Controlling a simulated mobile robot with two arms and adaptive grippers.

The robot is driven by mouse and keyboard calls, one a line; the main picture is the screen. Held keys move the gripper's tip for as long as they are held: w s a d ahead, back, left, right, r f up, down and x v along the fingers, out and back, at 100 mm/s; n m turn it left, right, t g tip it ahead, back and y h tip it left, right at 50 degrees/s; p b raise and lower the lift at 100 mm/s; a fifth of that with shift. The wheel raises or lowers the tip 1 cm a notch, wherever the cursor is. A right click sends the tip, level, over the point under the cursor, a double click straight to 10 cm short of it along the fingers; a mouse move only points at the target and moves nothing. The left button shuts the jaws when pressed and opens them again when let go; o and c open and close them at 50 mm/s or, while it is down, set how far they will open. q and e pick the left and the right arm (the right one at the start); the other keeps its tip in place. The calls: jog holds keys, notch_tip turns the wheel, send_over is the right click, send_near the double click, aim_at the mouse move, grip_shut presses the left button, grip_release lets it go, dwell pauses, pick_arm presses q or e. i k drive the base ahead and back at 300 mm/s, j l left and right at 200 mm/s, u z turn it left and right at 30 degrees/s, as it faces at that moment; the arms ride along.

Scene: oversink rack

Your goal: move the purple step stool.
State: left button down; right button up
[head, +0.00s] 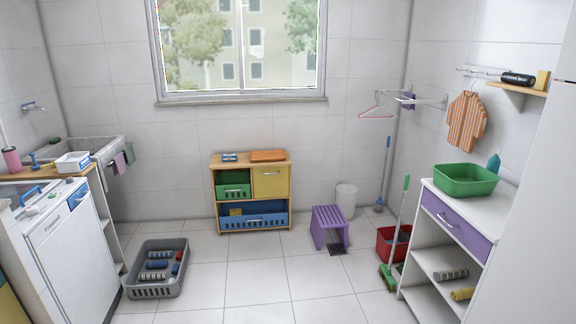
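The purple step stool (329,221) stands upright on the tiled floor near the back wall, right of the small wooden cabinet. Neither of my grippers is in the head view, and nothing is touching the stool.
A wooden cabinet (250,206) stands left of the stool, a white bin (346,198) behind it. A red bucket (385,248) and green broom (388,276) are to its right, near a white counter (425,245). A grey crate (134,293) sits left. The middle floor is clear.

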aim_at(323, 217)
jog(key=i, duration=2.4)
